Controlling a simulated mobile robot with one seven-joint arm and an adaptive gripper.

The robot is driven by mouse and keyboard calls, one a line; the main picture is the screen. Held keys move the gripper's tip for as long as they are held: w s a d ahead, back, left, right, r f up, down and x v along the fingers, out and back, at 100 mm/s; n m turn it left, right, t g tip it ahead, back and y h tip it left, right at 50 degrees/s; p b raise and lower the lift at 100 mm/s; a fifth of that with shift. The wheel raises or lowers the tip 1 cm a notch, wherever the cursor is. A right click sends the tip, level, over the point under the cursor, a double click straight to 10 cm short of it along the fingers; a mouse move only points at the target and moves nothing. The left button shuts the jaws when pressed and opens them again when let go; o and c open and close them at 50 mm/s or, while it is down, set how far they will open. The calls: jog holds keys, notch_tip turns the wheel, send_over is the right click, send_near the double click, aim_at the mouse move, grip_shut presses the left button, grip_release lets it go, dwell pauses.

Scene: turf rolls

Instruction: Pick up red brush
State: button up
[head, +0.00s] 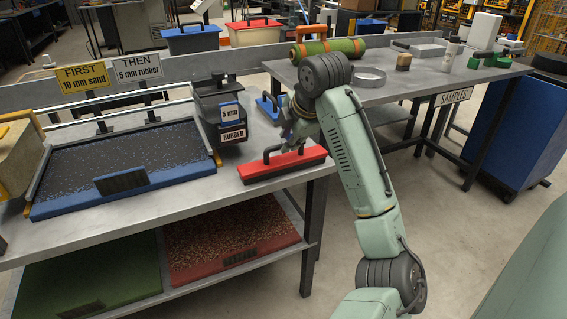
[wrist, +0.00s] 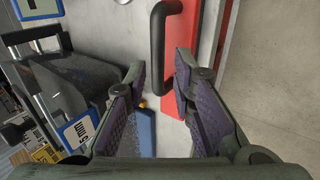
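The red brush (head: 272,170) is a long red block with a black bar handle on top. It lies at the front right corner of the grey workbench. In the wrist view the red block (wrist: 195,32) runs down behind the right finger, and its black handle (wrist: 157,45) shows at the top, with its end between the fingertips. My gripper (head: 291,137) is just above and behind the brush in the head view. In the wrist view my gripper (wrist: 160,72) is open, with nothing held between its fingers. Whether a finger touches the brush I cannot tell.
A blue brush (head: 266,107) lies behind my gripper. A grey hopper labelled rubber (head: 210,98) stands left of the red brush. A blue-edged tray (head: 130,195) of dark granules lies further left. The samples table (head: 425,78) is at the right. Bench surface before the hopper is clear.

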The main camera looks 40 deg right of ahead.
aim_at(284, 157)
jog(key=p+x, duration=0.1)
jog(key=x, duration=0.4)
jog(key=shift+w, duration=0.15)
jog(key=shift+c, duration=0.2)
grip_shut()
